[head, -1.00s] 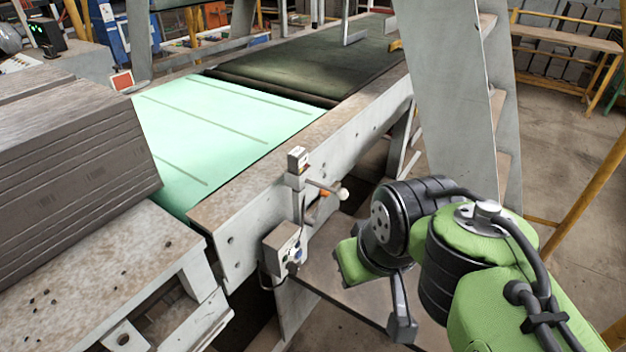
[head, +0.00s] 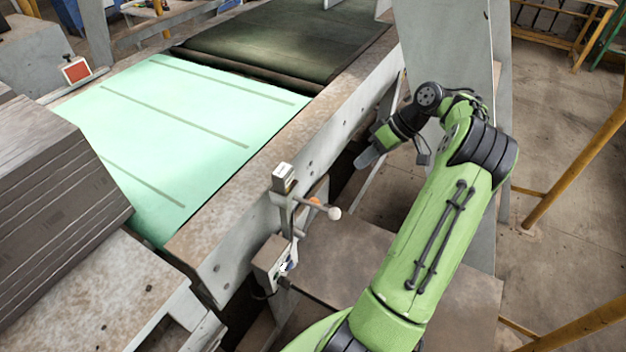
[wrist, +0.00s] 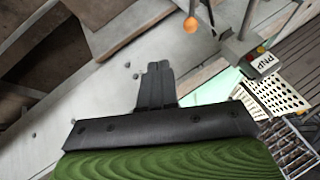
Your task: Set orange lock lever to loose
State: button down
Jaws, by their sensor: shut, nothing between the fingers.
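The orange lock lever (head: 315,202) shows as a small orange part on the post at the side of the conveyor frame, just behind a rod with a white ball. In the wrist view its orange round end (wrist: 191,25) is near the top edge, on a thin grey stem. My gripper (head: 366,160) is up and to the right of the lever in the head view, apart from it. In the wrist view the dark fingers (wrist: 155,75) are together and empty, below and left of the orange end.
A rod with a white ball knob (head: 334,213) juts from the post. A box-topped post (head: 284,178) and a small control box (head: 271,262) stand by the conveyor's side rail (head: 215,262). A grey upright panel (head: 440,45) is behind my arm. Stacked grey slabs (head: 55,185) are at left.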

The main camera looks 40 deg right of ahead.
jog(key=w+a+f+b, duration=0.3)
jog(key=a+f+b, duration=0.2)
jog(key=a+f, duration=0.3)
jog(key=shift+w+a+f, duration=0.25)
jog(key=shift+w+a, duration=0.05)
jog(key=shift+a, duration=0.05)
jog(key=shift+r+b, duration=0.1)
jog(key=shift+b, duration=0.2)
jog(key=shift+s+a+r+h+b, duration=0.15)
jog(key=shift+a+r+h+b, duration=0.1)
jog(key=shift+a+h+b, duration=0.15)
